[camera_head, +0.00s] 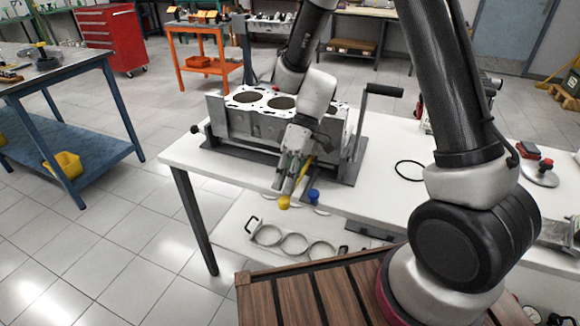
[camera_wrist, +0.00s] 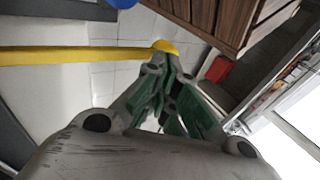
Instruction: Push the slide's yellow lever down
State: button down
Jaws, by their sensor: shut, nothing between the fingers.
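The yellow lever is a thin rod ending in a round yellow knob (camera_head: 284,203), sticking out from the slide at the table's front edge. In the wrist view its rod (camera_wrist: 70,55) runs in from the left to the knob. My gripper (camera_head: 287,187) is shut and empty, with its fingertips right at the knob end. The fingertips (camera_wrist: 157,68) overlap or border the knob in the wrist view; I cannot tell whether they touch. The slide (camera_head: 345,172) carries a grey engine block (camera_head: 238,122). My wrist hides part of the block and the rod.
A blue knob (camera_head: 313,195) sits just right of the yellow one. A black-handled crank (camera_head: 383,90) rises at the slide's right. The white table (camera_head: 385,190) has a black ring (camera_head: 410,170) on it. A lower shelf (camera_head: 225,235) holds metal rings. Floor at left is open.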

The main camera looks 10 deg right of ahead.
jog(key=shift+s+a+f, duration=0.1)
jog(key=shift+s+f, duration=0.05)
jog(key=shift+f, duration=0.05)
jog(key=shift+t+h, duration=0.4)
jog(key=shift+t, duration=0.2)
jog(key=f, duration=0.5)
jog(key=shift+s+a+f, duration=0.15)
jog(key=shift+s, duration=0.2)
jog(key=v, duration=1.2)
jog(key=shift+w, duration=0.15)
